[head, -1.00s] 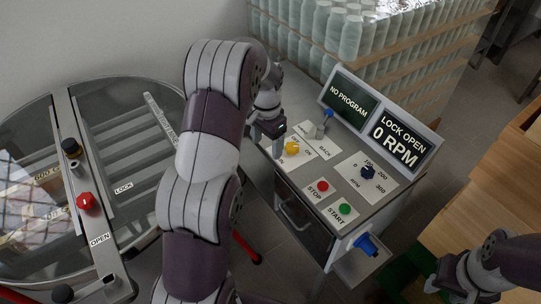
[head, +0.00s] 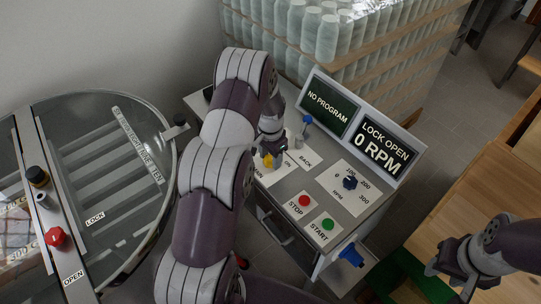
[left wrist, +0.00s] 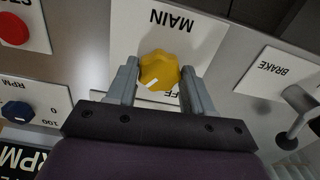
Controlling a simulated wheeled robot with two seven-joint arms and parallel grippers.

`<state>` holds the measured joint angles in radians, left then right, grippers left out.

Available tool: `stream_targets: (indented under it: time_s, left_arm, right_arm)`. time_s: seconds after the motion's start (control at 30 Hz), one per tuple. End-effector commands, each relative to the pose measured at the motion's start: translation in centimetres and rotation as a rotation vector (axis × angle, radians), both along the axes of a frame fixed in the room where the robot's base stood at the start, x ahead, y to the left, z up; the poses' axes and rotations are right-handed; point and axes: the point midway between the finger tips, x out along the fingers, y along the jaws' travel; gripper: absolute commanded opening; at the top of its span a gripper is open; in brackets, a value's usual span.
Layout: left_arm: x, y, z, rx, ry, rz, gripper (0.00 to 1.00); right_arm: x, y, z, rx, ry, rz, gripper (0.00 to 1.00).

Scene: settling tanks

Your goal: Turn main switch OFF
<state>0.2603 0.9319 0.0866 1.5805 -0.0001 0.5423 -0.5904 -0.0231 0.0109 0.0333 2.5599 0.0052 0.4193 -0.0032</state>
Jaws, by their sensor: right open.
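The main switch is a yellow knob (head: 268,161) on a white label at the left of the console top, partly hidden by my arm in the head view. In the left wrist view the knob (left wrist: 158,70) shows with its label upside down, MAIN above it and part of OFF at lower right. Its white mark points to the lower left of that picture. My left gripper (left wrist: 160,68) has one finger close on each side of the knob; whether they press on it I cannot tell. My right gripper (head: 452,278) is open and empty at lower right.
The console also carries a red STOP button (head: 304,201), a green START button (head: 327,225), a blue RPM knob (head: 349,183) and a brake lever (left wrist: 300,103). Displays (head: 382,145) read LOCK OPEN, 0 RPM and NO PROGRAM. A round tank (head: 125,245) stands left, wrapped bottles (head: 340,40) behind.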

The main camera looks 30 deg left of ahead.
Motion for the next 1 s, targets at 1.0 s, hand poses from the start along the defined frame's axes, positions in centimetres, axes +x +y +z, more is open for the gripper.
stream_targets:
  time_s: [1.0]
  left_arm:
    - [0.04,-0.03,0.01,0.001,-0.001,0.471,0.17]
  right_arm:
    - [0.00,0.00,-0.93,0.000,0.000,0.000,0.43]
